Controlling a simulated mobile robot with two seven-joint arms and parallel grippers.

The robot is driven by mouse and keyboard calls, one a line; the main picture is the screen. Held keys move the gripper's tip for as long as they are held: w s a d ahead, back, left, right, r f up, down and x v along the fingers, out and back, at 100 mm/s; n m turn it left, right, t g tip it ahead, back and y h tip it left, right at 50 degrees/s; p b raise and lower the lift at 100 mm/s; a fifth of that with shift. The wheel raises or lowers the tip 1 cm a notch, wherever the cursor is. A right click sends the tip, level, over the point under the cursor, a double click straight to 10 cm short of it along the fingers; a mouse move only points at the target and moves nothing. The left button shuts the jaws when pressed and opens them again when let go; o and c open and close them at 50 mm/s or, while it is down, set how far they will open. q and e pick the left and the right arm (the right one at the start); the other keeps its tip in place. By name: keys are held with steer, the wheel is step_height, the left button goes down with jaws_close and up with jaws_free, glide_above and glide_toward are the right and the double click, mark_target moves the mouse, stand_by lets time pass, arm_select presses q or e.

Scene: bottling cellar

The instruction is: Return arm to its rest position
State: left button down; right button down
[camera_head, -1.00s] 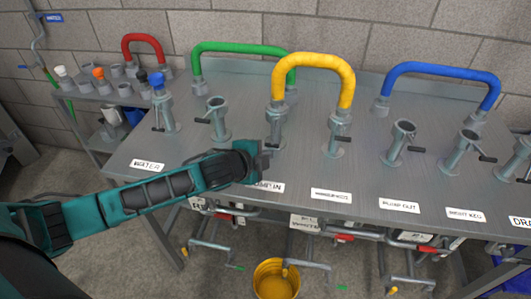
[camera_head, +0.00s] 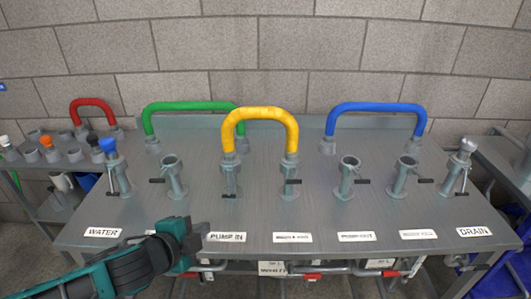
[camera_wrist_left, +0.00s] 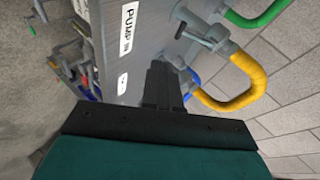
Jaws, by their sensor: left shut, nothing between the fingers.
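My left gripper (camera_head: 200,236) is at the front edge of the steel table, just left of the PUMP IN label (camera_head: 227,237). It is shut and empty. In the left wrist view its dark fingers (camera_wrist_left: 163,85) are together, with the PUMP IN label (camera_wrist_left: 129,28) and the yellow hose bend (camera_wrist_left: 236,88) beyond. My left arm (camera_head: 100,275) comes in from the lower left. In the head view the yellow hose bend (camera_head: 260,114) joins two valved ports in the middle of the table. My right gripper is not in view.
The steel table (camera_head: 320,212) bears several upright ports with black handles. A green bend (camera_head: 193,106) and a blue bend (camera_head: 375,107) stand at the back. A side shelf with a red bend (camera_head: 92,102) and caps is at left. Pipes run under the table's front edge.

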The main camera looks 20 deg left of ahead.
arm_select(q)
steer(key=s+d+f+n, duration=0.7)
steer(key=s+f+n, duration=0.4)
steer(key=f+n, duration=0.1)
steer(key=shift+s+f+n+g, duration=0.4)
steer(key=shift+n, duration=0.2)
